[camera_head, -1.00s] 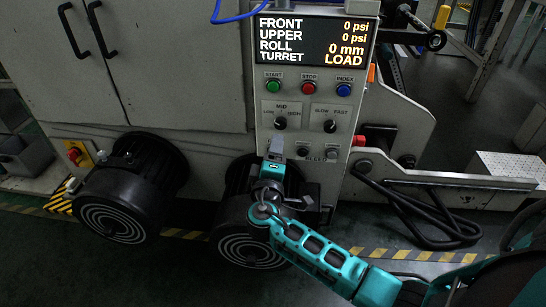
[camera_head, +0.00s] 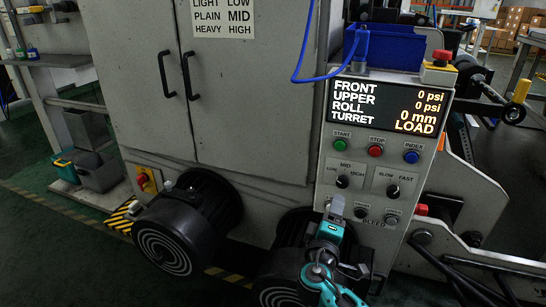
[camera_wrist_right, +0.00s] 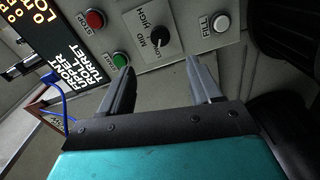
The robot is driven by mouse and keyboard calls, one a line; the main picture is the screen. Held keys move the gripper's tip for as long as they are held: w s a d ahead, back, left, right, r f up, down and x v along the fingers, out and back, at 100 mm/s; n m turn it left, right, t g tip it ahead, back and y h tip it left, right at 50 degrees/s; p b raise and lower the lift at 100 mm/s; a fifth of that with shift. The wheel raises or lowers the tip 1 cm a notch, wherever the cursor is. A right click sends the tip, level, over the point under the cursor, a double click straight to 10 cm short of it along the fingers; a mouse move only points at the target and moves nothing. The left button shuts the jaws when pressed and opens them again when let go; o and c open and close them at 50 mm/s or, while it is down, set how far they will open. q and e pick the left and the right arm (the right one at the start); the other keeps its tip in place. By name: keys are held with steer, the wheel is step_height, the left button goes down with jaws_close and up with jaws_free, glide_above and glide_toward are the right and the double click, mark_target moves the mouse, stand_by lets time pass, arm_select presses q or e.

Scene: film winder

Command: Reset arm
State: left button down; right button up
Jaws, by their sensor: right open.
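My right arm comes up from the bottom of the head view, teal and black. Its gripper (camera_head: 336,206) is in front of the lower part of the control panel (camera_head: 330,165), below the MID knob (camera_head: 342,181). In the right wrist view the two grey fingers (camera_wrist_right: 160,85) stand apart with nothing between them. Beyond them that view shows the MID knob (camera_wrist_right: 163,40), the green start button (camera_wrist_right: 120,60) and the red stop button (camera_wrist_right: 95,19). I cannot tell the exact gap between fingertips and panel. My left gripper is not in view.
The display (camera_head: 388,107) reads 0 psi, 0 psi, 0 mm and LOAD. Two black motors, the left one (camera_head: 190,220) clear to see, stand low by the machine. A blue bin (camera_head: 395,47) and a red emergency button (camera_head: 441,56) are on top.

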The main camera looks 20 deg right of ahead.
steer(key=s+a+f+m+g+y, duration=0.2)
steer(key=s+a+f+y, duration=0.3)
steer(key=s+f, duration=0.15)
steer(key=s+a+f+m+g+y, duration=0.1)
steer(key=s+a+f+g+y, duration=0.1)
steer(key=s+a+f+y, duration=0.4)
steer(key=s+a+r+m+y, duration=0.2)
steer(key=s+a+m, duration=0.1)
steer(key=s, duration=0.5)
arm_select(q)
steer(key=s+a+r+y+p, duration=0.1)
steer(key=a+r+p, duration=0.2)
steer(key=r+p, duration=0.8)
steer(key=p, duration=0.5)
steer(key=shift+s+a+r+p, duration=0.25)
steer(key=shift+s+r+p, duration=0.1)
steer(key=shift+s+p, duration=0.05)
arm_select(e)
steer(key=s+d+r, duration=0.1)
steer(key=d+r, duration=0.2)
steer(key=r, duration=0.9)
steer(key=shift+s+d+r, duration=0.15)
steer(key=shift+s+r, duration=0.05)
steer(key=shift+s, duration=0.05)
